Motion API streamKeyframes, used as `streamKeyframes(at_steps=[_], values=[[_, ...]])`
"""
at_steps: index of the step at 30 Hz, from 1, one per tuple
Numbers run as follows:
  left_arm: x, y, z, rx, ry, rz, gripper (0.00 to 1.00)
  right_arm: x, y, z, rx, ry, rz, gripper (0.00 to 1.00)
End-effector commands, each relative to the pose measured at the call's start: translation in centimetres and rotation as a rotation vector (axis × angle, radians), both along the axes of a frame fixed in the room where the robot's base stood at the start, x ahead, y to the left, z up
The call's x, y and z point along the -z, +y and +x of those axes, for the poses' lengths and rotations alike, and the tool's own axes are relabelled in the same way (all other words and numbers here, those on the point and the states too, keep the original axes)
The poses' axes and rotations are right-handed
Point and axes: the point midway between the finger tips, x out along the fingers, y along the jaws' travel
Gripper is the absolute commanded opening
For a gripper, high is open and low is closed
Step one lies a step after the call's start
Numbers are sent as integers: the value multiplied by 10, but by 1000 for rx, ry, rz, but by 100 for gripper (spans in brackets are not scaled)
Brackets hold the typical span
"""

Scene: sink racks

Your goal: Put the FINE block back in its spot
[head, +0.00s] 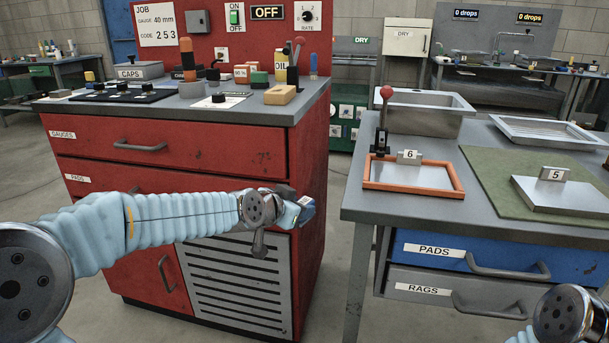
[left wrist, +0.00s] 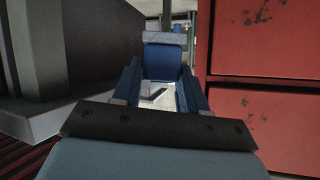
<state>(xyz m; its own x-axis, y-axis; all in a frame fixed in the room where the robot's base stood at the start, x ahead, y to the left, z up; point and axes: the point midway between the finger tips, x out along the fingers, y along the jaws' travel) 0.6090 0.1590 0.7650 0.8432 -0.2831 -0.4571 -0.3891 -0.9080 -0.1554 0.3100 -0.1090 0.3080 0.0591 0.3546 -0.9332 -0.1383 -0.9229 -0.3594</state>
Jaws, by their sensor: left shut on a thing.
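My left gripper (head: 299,203) is out in front of the red bench's right corner, in the open air near the gap. It is shut on a small blue block (head: 307,208). The left wrist view shows this blue block (left wrist: 162,62) between the two fingers, with a pale grey strip at its far end. A white patch with a dark mark shows nearer the fingers. I cannot read the word FINE on it. No spot labelled FINE is readable on the bench. Part of my right arm shows at the lower right, but its gripper is out of view.
The red bench (head: 180,150) carries a dark mat (head: 125,97), a CAPS box (head: 139,70), a green block (head: 259,79) and a tan block (head: 280,95). The grey table (head: 400,215) holds an orange-rimmed tray (head: 412,190) and a green mat (head: 490,175). Floor shows between them.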

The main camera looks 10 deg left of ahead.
Motion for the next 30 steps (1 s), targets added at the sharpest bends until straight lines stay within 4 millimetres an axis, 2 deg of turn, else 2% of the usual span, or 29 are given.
streamKeyframes(at_steps=[10,19,23,30], values=[[73,11,-4,-130,-1,4,5,0,0,0,0,0,0,60],[145,41,-12,-307,2,2,5,0,0,0,0,0,0,60],[154,43,-12,-323,-2,-2,5,0,0,0,0,0,0,60],[153,43,-12,-324,-3,-4,5,0,0,0,0,0,0,59]])
